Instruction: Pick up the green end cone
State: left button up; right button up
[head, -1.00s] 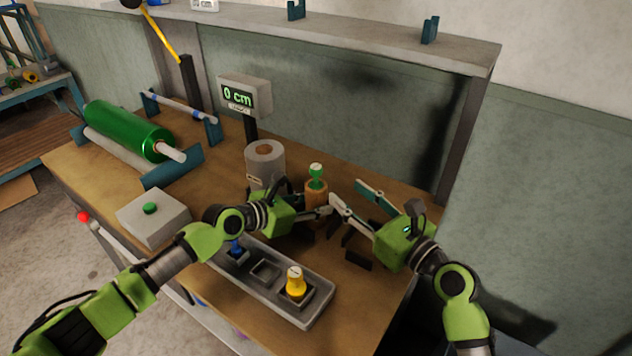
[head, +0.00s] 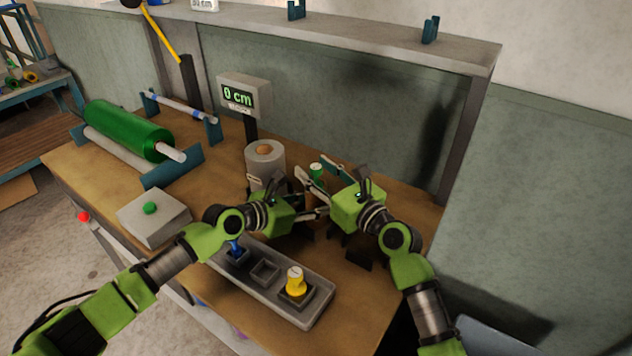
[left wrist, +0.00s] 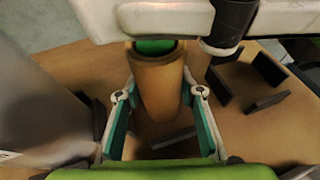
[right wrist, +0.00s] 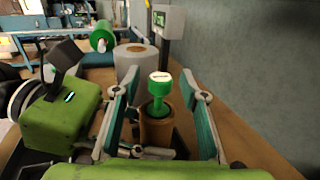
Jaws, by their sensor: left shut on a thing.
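The green end cone (right wrist: 158,100), with a pale cap, stands upright in the top of a tan cardboard tube (right wrist: 157,132). In the head view the cone (head: 316,171) is partly hidden by my right gripper (head: 312,182). My left gripper (left wrist: 160,95) is shut on the tube (left wrist: 158,85), one finger on each side. My right gripper (right wrist: 160,82) is open, with its fingers on either side of the cone and visible gaps to it. In the left wrist view only a little green of the cone (left wrist: 156,46) shows at the tube's mouth.
A grey tray (head: 318,312) in front holds a yellow cone (head: 295,280) and a blue cone (head: 235,247); its middle slot is empty. A grey roll (head: 265,156) stands just left of the tube. A display (head: 240,95) reads 0 cm. Dark blocks stand nearby.

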grip_shut()
jog(key=shift+r, duration=0.1)
notch_tip(320, 180, up, 10)
jog(key=shift+f, duration=0.1)
dwell(0.4)
pick_arm(q)
jog(key=o, duration=1.2)
